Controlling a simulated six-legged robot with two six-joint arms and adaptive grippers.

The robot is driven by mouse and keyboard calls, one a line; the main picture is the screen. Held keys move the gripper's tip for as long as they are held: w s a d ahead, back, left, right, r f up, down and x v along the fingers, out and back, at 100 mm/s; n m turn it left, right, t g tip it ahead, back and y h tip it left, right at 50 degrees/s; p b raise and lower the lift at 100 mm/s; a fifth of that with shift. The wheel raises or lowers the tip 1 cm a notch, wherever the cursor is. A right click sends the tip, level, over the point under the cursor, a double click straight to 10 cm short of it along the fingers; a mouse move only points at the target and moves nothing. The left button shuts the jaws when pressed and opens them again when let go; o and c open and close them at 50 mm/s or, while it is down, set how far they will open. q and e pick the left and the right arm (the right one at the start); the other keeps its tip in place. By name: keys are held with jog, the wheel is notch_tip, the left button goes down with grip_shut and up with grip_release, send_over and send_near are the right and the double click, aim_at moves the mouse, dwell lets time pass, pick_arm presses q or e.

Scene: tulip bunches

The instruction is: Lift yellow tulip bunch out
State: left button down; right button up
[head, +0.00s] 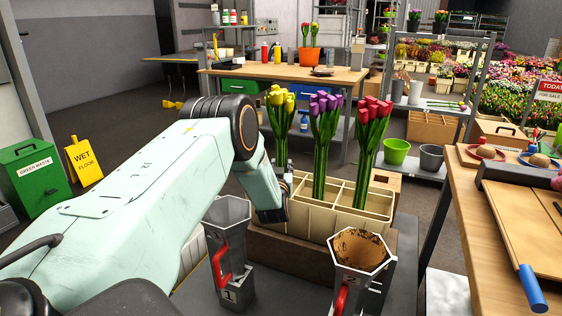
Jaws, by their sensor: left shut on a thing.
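The yellow tulip bunch (280,125) stands upright at the left of a cream divided crate (345,222), its green stems running down behind my left arm's end. My left gripper (282,178) is at the lower stems of this bunch and shut on it; the fingers are small and partly hidden by my own wrist. A purple tulip bunch (322,135) and a red tulip bunch (370,138) stand upright in the crate to the right of the yellow one. My right gripper is not in view.
Two grey metal holders stand in front of the crate: one marked 1 (229,240), one marked 2 with brown filling (362,265). A wooden table (470,225) stands at the right. A green waste bin (35,178) and yellow wet-floor sign (84,161) are at the left.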

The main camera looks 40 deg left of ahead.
aim_at(280, 138)
pick_arm(q)
notch_tip(280, 138, up, 10)
jog(key=p, duration=0.3)
jog(key=shift+r, duration=0.1)
